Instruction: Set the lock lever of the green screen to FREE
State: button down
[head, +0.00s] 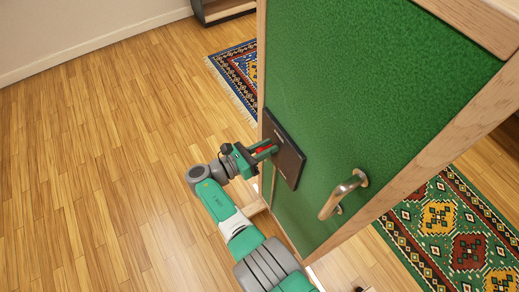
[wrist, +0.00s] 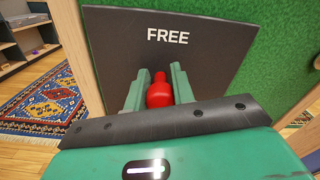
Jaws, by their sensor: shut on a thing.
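The green screen (head: 370,85) is a wood-framed panel, with a dark plate (head: 283,150) on its face. In the wrist view the plate (wrist: 215,55) reads FREE above a red lever (wrist: 159,92). The lever also shows as a bit of red (head: 263,150) in the head view. My gripper (head: 270,148) reaches the plate from the left, and its two green fingers (wrist: 158,85) stand on either side of the lever, shut on it. The lever's red end points up toward the FREE label. The lower plate and the lever's base are hidden behind my gripper.
A metal handle (head: 343,195) sticks out of the screen to the right of the plate. Patterned rugs lie behind the screen (head: 238,72) and at the right (head: 455,230). A dark shelf (head: 222,10) stands at the back. The wooden floor at the left is clear.

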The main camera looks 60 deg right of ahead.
jog(key=shift+s+f, duration=0.1)
jog(key=shift+f, duration=0.1)
jog(key=c, duration=1.2)
grip_release()
jog(key=shift+r, duration=0.1)
jog(key=b+v, duration=0.1)
jog(key=v, duration=0.7)
jog(key=shift+d, duration=0.1)
